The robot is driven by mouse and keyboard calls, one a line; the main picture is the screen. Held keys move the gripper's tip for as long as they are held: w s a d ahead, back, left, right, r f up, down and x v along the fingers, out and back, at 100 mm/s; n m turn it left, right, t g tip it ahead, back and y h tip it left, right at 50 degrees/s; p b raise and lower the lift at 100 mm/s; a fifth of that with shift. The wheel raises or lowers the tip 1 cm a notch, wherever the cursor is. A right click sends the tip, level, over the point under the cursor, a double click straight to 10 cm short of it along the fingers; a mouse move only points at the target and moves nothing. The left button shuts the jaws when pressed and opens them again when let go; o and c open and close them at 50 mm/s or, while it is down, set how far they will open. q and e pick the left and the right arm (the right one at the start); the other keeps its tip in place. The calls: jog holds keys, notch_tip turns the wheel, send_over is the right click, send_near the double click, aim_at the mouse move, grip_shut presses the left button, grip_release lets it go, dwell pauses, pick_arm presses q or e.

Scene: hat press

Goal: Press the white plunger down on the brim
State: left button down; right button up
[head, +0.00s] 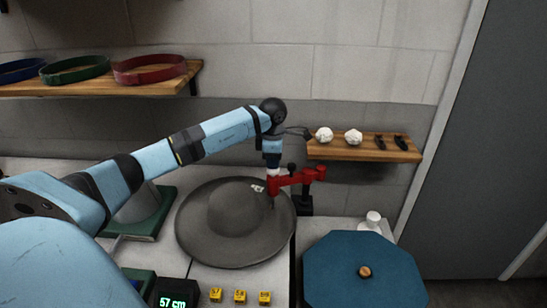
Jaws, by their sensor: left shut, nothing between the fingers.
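A grey wide-brimmed hat (235,222) lies on the worktop, crown up. A red jointed arm (298,178) on a dark post reaches over the brim's right edge. A small white part (273,171), seemingly the plunger's top, shows at the arm's left end, with a thin dark tip below it over the brim. My left gripper (272,160) is shut, pointing down directly above this white part. I cannot tell whether they touch, or whether the dark tip meets the brim. A small white patch (257,188) shows on the brim beside it. My right gripper is out of view.
A blue octagonal top with a wooden knob (365,271) is at the lower right, near a white knob (373,218). Yellow blocks (240,296) and a display reading 57 cm (178,301) are in front. A wooden shelf (362,153) is behind the red arm.

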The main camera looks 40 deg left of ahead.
pick_arm(q)
jog(key=shift+s+d+f, duration=0.1)
jog(key=shift+f, duration=0.2)
notch_tip(320, 180, up, 2)
jog(key=shift+p, duration=0.65)
jog(key=shift+r+p, duration=1.3)
jog(key=shift+r, duration=1.2)
notch_tip(320, 180, up, 4)
jog(key=shift+r+p, duration=0.15)
jog(key=shift+p, duration=0.95)
